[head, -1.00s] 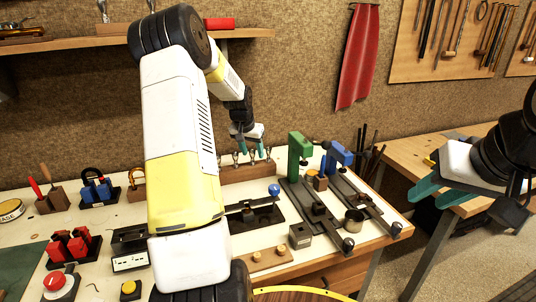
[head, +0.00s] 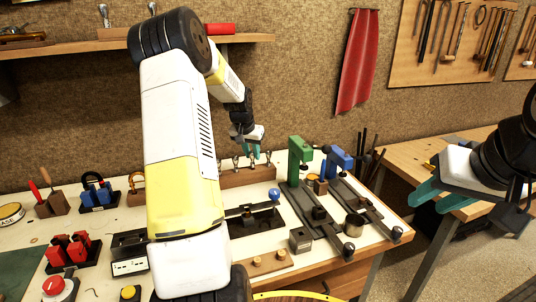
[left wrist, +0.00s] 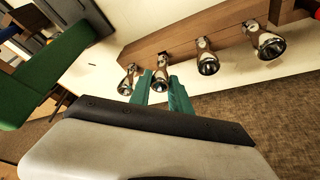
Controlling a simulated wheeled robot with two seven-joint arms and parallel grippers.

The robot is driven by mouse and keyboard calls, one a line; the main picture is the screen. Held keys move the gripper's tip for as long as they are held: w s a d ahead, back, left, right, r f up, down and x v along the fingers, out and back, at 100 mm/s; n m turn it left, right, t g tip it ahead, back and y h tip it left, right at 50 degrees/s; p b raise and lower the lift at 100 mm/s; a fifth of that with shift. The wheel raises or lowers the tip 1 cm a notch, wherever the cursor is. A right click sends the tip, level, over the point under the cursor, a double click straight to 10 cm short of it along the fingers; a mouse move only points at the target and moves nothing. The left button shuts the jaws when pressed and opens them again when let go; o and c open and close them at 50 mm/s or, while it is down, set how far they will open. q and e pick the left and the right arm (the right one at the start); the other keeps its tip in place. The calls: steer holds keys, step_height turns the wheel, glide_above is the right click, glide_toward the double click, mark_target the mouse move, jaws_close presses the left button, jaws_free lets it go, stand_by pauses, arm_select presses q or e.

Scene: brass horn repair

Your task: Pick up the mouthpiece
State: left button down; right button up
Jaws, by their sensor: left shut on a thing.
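Several silver mouthpieces stand in a row on a wooden rack (head: 250,178) at the back of the workbench. My left gripper (head: 249,152) is at this rack, fingers pointing down. In the left wrist view, its teal fingers are shut on one mouthpiece (left wrist: 160,78), which still appears to be at the rack. Other mouthpieces stand apart from the fingers: one on the left (left wrist: 127,80) and two on the right, a nearer one (left wrist: 207,60) and a farther one (left wrist: 267,43). My right gripper (head: 438,192) is open and empty, off the bench's right end.
A green stand (head: 299,160) and a blue stand (head: 340,158) are right of the rack. A black fixture with a blue knob (head: 274,194) is in front. A wooden shelf (head: 70,45) is above left. My left arm hides part of the bench.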

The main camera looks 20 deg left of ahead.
arm_select(q)
step_height(320, 180, up, 2)
steer(key=shift+r, duration=0.25)
steer(key=s+d+r, duration=0.1)
steer(key=s+d, duration=0.1)
steer(key=s, duration=1.4)
steer(key=shift+r, duration=0.25)
steer(key=shift+r, duration=2.25)
